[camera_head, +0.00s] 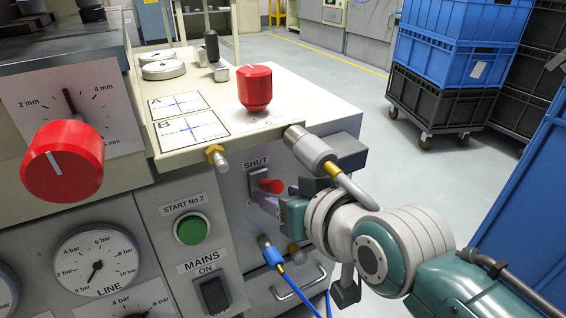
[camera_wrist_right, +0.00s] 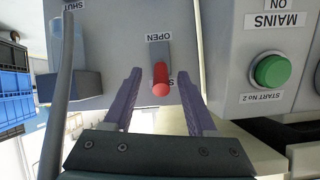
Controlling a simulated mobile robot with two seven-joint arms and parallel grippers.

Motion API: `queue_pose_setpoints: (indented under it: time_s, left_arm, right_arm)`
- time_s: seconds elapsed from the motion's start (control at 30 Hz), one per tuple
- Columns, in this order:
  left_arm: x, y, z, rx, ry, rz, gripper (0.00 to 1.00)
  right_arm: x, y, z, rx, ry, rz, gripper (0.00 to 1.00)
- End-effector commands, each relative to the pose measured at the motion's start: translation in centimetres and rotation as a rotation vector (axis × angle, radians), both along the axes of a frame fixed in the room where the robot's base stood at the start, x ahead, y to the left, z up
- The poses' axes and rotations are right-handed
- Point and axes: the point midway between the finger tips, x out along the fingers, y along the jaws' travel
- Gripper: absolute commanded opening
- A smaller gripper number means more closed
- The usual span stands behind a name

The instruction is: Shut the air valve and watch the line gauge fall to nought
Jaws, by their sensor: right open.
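The air valve's red lever (camera_head: 270,186) sits on a small grey plate on the cabinet side, between a SHUT label above and a partly hidden label below.
A brass fitting (camera_head: 215,155) and a blue hose (camera_head: 275,258) stick out near the valve. A green START No 2 button (camera_head: 191,229) and MAINS switch (camera_head: 212,294) are to its left. Red knobs (camera_head: 255,88) sit above.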

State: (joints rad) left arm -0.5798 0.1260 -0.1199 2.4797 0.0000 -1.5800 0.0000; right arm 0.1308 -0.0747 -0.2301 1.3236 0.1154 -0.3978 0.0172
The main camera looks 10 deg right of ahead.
Motion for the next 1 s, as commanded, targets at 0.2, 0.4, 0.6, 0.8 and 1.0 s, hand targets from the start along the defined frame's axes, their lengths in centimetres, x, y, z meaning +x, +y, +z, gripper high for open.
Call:
queue_pose_setpoints:
  time_s: [0.2, 0.4, 0.6, 0.8, 1.0]
  left_arm:
    - [0.0, 0.0, 3.2, 0.000, 0.000, 0.000, 0.50]
    - [0.0, -0.1, 4.3, -0.002, 0.000, 0.001, 0.50]
    - [0.0, -0.2, 4.6, -0.008, 0.000, 0.005, 0.50]
    - [0.0, -0.3, 4.5, -0.011, 0.000, 0.007, 0.50]
    - [0.0, -0.3, 4.5, -0.011, 0.000, 0.007, 0.50]
  right_arm:
    - [-5.6, -1.8, 0.2, -0.004, 0.008, 0.002, 0.57]
    - [-9.1, -2.9, 0.0, -0.003, 0.005, 0.002, 0.57]
    - [-10.5, -3.4, -0.1, -0.001, 0.002, 0.002, 0.57]
    - [-10.6, -3.4, -0.2, -0.001, 0.002, 0.001, 0.57]
    - [-10.6, -3.4, -0.2, -0.001, 0.002, 0.001, 0.57]
